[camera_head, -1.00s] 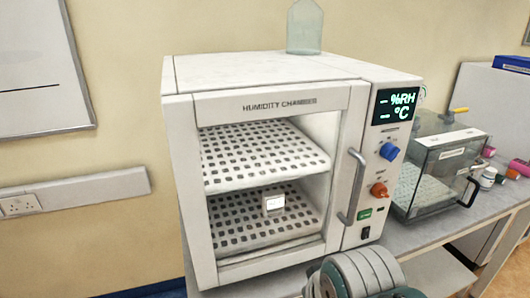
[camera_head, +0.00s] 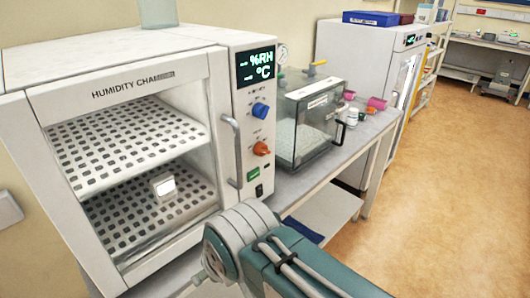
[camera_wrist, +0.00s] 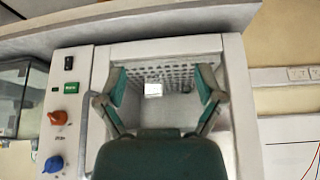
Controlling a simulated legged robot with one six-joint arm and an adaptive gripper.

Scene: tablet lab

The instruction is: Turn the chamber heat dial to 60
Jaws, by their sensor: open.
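The humidity chamber (camera_head: 150,38) stands at the left of the head view, its front facing me. On its right-hand panel are a blue dial (camera_head: 260,110) and, below it, an orange dial (camera_head: 261,148); their small labels are too blurred to read. In the wrist view the picture is upside down, with the orange dial (camera_wrist: 58,117) and blue dial (camera_wrist: 54,163) at the left. My gripper (camera_wrist: 160,88) is open and empty in front of the chamber opening, to one side of the dials and apart from them. Its fingers are not clear in the head view.
A vertical handle (camera_head: 233,152) stands out between opening and dials. A small white block (camera_head: 164,186) lies on the lower shelf. A clear box (camera_head: 306,118) is to the right on the bench; open floor (camera_head: 430,200) lies further right.

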